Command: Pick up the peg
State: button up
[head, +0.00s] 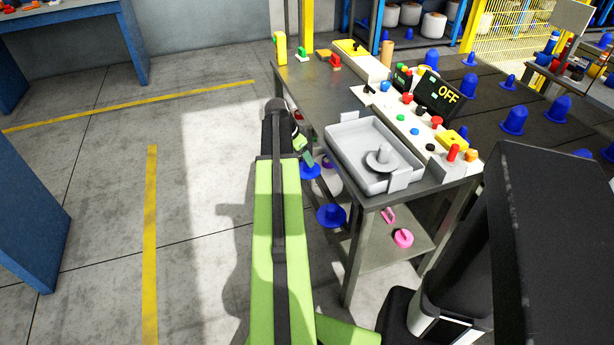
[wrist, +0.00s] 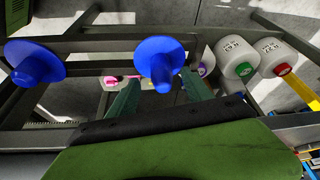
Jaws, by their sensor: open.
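Two blue pegs with round flanges are on the side frame of the metal table. One blue peg (wrist: 158,62) appears ahead of my gripper (wrist: 160,80), between its two green fingers in the wrist view; contact cannot be told. The same peg (head: 310,171) seems to be the one just below my gripper (head: 305,152) in the head view. The other blue peg (wrist: 34,66) is to the left in the wrist view and nearer in the head view (head: 331,215). My gripper is open and empty beside the table. A grey peg (head: 380,158) stands in the grey tray (head: 345,160) on the table.
The table top (head: 310,90) carries a control panel (head: 415,115) with coloured buttons. Pink pieces (head: 402,238) lie on the lower shelf. White bobbins (wrist: 235,60) are right of my gripper in the wrist view. The floor (head: 200,130) left of the table is clear.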

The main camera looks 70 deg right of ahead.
jog(key=b+x, duration=0.5)
jog(key=shift+w+d+f, duration=0.1)
jog(key=shift+f, duration=0.05)
jog(key=shift+c, duration=0.3)
grip_shut()
